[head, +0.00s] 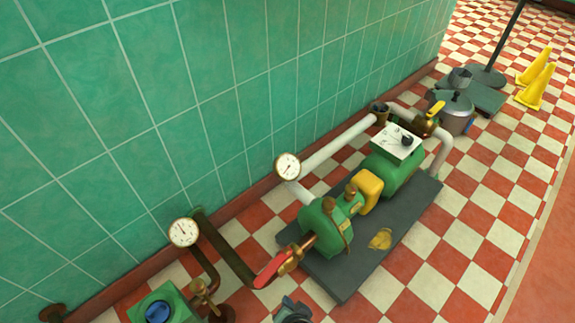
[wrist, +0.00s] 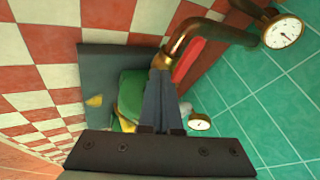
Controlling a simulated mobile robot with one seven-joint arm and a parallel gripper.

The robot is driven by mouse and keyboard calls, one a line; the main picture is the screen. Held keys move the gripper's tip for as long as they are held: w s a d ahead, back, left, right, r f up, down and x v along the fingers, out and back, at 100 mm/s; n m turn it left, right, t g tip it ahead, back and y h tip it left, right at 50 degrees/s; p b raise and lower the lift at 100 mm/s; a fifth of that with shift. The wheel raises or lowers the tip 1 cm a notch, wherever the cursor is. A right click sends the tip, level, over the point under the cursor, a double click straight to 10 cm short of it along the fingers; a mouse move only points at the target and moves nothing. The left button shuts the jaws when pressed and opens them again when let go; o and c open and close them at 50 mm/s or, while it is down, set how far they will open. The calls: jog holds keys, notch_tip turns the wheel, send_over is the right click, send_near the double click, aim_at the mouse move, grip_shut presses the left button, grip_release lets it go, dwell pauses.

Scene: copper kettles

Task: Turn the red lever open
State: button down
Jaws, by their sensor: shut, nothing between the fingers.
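The red lever (head: 270,269) sits on a brass valve (head: 291,257) in the pipe, left of the green pump (head: 325,228) in the head view. The lever points down and to the left there, roughly along the pipe. In the wrist view the red lever (wrist: 188,60) lies just right of my gripper's fingertips, beside the copper-coloured pipe (wrist: 204,33). My gripper (wrist: 160,80) is shut with nothing held, its dark fingers together near the valve. The fingers hide part of the valve and pump, and I cannot tell whether they touch the lever.
Two white gauges, the left one (head: 184,232) and the right one (head: 288,166), stand near the green tiled wall (head: 150,100). A dark base plate (head: 345,275) carries the pump and a yellow cloth (head: 381,239). A yellow-handled valve (head: 435,110) is farther back. Checkered floor (head: 470,260) is clear at right.

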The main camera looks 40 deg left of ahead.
aim_at(273, 267)
jog(key=w+a+f+b, duration=0.2)
jog(key=a+f+b, duration=0.2)
jog(key=a, duration=0.3)
jog(key=shift+f+b, duration=0.4)
jog(key=shift+b, duration=0.15)
jog(key=shift+w, duration=0.1)
